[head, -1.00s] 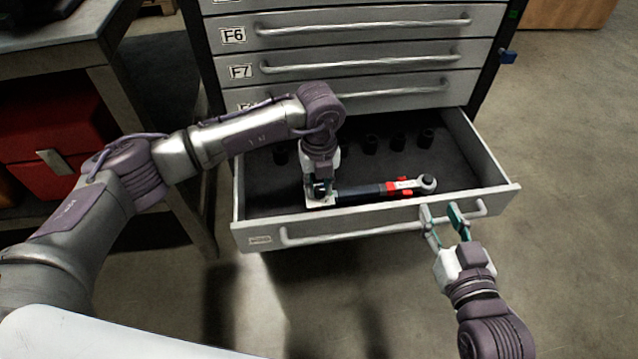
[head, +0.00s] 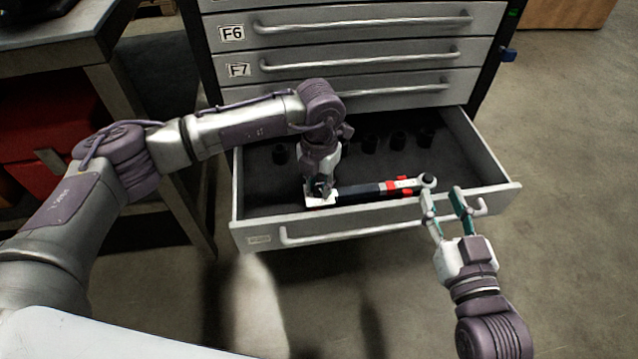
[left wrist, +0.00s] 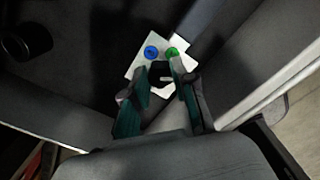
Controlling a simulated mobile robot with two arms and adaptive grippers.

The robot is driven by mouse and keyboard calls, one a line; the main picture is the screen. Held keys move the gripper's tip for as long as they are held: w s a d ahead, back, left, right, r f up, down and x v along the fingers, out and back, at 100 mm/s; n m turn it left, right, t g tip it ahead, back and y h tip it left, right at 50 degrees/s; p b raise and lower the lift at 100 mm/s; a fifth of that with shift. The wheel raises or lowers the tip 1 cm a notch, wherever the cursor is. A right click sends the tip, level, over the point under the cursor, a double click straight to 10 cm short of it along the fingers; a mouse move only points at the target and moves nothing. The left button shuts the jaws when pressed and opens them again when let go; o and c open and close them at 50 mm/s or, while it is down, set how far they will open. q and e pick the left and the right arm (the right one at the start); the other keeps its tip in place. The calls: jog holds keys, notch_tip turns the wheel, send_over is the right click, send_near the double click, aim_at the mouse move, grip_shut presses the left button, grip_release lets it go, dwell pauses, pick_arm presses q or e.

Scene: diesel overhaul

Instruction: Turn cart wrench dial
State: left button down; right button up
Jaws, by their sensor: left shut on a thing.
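The torque wrench (head: 362,192) lies in the open bottom drawer, with a black handle, red and silver parts and a round head at its right end. At its left end is a white plate (head: 312,202). In the left wrist view the plate (left wrist: 133,70) carries a blue button (left wrist: 151,52), a green button (left wrist: 172,52) and a small black dial (left wrist: 160,73). My left gripper (head: 320,188) reaches down onto this end, shut on the dial, its fingers on either side. My right gripper (head: 446,196) is open at the right end of the drawer handle (head: 350,230).
Several black sockets (head: 369,144) stand at the back of the drawer (head: 270,180). Closed drawers with bar handles (head: 365,62) rise behind it. A workbench (head: 60,45) with a red box (head: 40,175) below stands at the left.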

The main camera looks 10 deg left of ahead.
aim_at(319, 189)
dwell(0.3)
pick_arm(q)
jog(key=c, duration=0.9)
grip_release()
notch_tip(319, 189, up, 12)
jog(key=shift+r, duration=0.1)
jog(key=shift+s, duration=0.1)
